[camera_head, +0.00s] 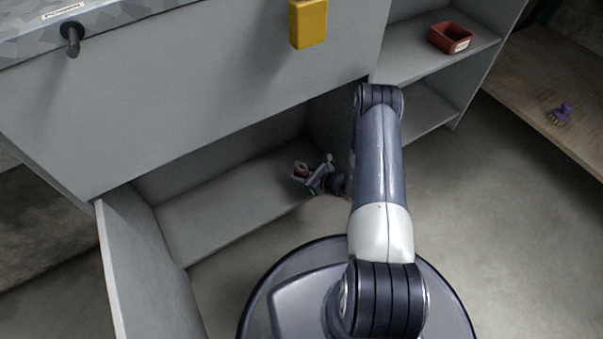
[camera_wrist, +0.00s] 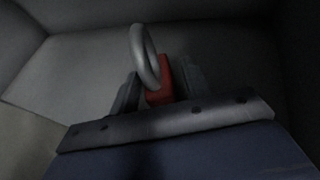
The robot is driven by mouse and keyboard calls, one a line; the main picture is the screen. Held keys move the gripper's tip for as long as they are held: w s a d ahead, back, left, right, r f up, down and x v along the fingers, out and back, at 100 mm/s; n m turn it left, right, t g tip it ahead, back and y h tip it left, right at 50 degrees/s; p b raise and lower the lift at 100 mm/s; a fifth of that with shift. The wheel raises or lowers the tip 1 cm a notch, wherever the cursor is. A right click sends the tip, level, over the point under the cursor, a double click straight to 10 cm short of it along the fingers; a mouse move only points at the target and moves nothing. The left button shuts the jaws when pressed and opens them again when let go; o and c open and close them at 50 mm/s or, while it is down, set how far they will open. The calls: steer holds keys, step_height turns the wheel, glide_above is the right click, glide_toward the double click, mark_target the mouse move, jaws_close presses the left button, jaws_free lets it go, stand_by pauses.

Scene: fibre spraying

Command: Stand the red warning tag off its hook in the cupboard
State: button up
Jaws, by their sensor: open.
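The red warning tag (camera_wrist: 161,84) shows in the wrist view as a small red block between the two fingers of my gripper (camera_wrist: 160,92). A thick grey loop (camera_wrist: 139,48) rises in front of it; I cannot tell whether it belongs to the tag or the hook. The fingers stand on either side of the red block, open, and contact is not clear. In the head view my gripper (camera_head: 310,172) is low inside the open cupboard (camera_head: 222,212), with a small reddish patch at its jaws. The tag's lower part is hidden by the gripper.
The cupboard door (camera_head: 140,265) stands open at the left. Above are a grey front panel, a black peg (camera_head: 72,38) and a yellow box (camera_head: 308,24). A red bin (camera_head: 450,38) sits on the right shelf. The cupboard floor's left is clear.

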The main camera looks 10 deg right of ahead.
steer(key=p+v, duration=0.4)
steer(key=v, duration=0.8)
